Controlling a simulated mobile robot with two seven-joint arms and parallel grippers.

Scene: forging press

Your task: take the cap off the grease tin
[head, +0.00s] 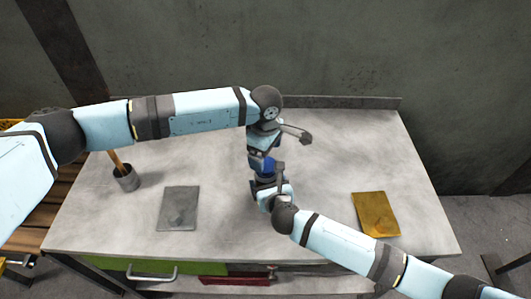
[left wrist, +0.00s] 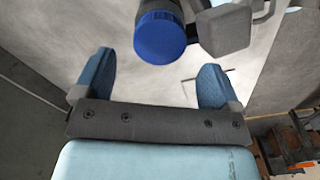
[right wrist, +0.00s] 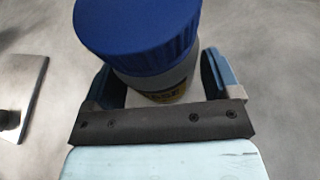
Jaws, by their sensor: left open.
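The grease tin has a ribbed blue cap (head: 262,164), seen near the middle of the table between my two grippers. The cap shows large in the right wrist view (right wrist: 135,25), above the tin's pale body (right wrist: 155,88) with its yellowish label. My right gripper (right wrist: 160,82) has its fingers on either side of the body and appears shut on it below the cap. My left gripper (left wrist: 155,80) is open and empty; in the left wrist view the blue cap (left wrist: 160,38) lies beyond its fingertips, not between them. I cannot tell whether the tin touches the table.
A low rim (head: 340,102) and wall stand behind. The table's right back part is clear.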

